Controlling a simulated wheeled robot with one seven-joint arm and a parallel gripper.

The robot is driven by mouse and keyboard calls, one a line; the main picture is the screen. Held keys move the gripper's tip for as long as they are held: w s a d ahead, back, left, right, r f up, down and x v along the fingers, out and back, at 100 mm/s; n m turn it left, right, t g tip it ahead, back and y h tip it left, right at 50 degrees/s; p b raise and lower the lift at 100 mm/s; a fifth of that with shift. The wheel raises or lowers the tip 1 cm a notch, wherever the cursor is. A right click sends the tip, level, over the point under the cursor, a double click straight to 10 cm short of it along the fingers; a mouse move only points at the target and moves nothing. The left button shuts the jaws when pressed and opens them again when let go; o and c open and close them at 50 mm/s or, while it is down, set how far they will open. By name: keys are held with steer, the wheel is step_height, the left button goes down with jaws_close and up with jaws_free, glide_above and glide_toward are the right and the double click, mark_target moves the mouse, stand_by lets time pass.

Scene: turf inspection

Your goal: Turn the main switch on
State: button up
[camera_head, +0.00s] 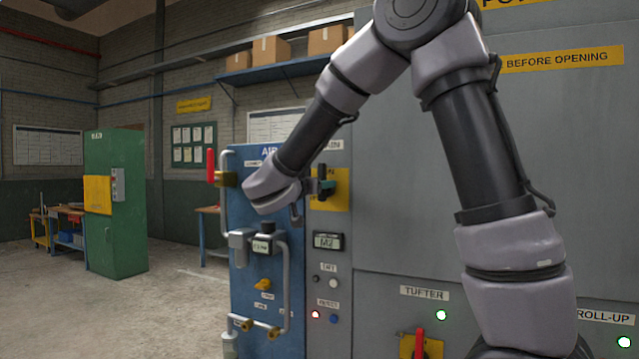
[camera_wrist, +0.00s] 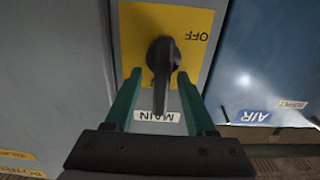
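The main switch is a black lever handle (camera_wrist: 162,75) on a yellow plate (camera_wrist: 195,22), in the wrist view. The plate reads OFF and a label below reads MAIN, both upside down there. The handle lies roughly along the picture's vertical. My gripper (camera_wrist: 159,80) is open, with one green finger on each side of the handle and a visible gap to it on both sides.
A blue AIR cabinet (camera_head: 262,320) with pipes and a red-handled valve (camera_head: 211,165) stands left of the switch panel. A display (camera_head: 328,241) and small buttons sit below the switch. A red-handled TUFTER switch (camera_head: 420,343) is lower right. Floor at left is open.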

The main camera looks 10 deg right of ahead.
steer(key=shift+a+r, duration=0.1)
steer(key=shift+r, duration=0.05)
steer(key=v, duration=1)
steer(key=shift+s+a, duration=0.15)
steer(key=shift+s, duration=0.2)
steer(key=s+d+f+n+g+y, duration=0.1)
steer(key=s+d+f+g, duration=0.2)
steer(key=s+d+g, duration=0.5)
steer(key=s+d+f+g+y, duration=0.1)
steer(key=s+d+f+g, duration=0.15)
steer(key=d, duration=0.85)
steer(key=s+a+n+t+y, duration=0.2)
steer(key=s+a+t+y, duration=0.1)
steer(key=s+y, duration=0.5)
steer(key=y, duration=0.2)
steer(key=shift+s+a+y, duration=0.15)
steer(key=shift+s+y, duration=0.1)
steer(key=shift+y, duration=0.05)
